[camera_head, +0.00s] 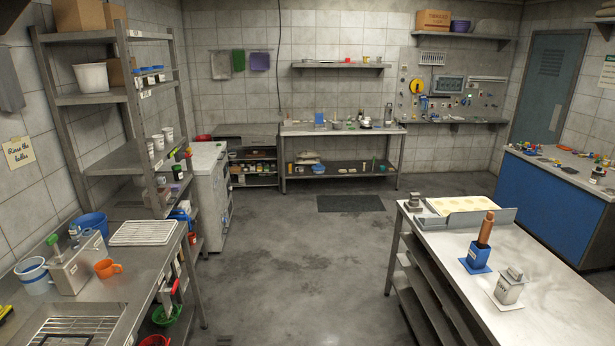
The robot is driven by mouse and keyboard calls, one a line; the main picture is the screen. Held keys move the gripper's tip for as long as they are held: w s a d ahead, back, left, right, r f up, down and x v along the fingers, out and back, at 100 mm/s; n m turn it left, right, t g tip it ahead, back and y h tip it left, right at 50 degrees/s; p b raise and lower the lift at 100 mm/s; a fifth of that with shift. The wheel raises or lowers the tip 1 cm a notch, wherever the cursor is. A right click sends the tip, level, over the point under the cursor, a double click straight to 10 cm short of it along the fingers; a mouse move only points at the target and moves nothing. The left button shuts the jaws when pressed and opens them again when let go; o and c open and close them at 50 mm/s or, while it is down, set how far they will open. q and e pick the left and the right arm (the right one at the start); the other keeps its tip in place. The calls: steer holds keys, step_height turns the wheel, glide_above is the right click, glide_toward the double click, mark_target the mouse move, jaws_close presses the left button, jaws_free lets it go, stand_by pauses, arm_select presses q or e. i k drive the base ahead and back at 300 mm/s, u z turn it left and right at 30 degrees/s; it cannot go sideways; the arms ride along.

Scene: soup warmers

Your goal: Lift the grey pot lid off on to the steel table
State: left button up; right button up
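A small grey pot (508,291) with a label stands on a white mat on the steel table (558,308) at the right. A grey lid (514,273) with a raised knob appears to sit on top of it. To its left and behind stands a blue pot (477,258) on a blue mat, with a brown upright cylinder (486,228) in or on it. Neither of my grippers shows in the head view.
A metal tray with cream-coloured hollows (455,206) and a small grey object (413,203) are at the table's far end. The table's near right part is bare. Open floor (295,265) separates it from the cluttered left counter (150,262).

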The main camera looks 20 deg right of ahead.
mark_target(513, 275)
steer(key=z, duration=0.85)
steer(key=i, duration=1.8)
steer(key=z, duration=1.05)
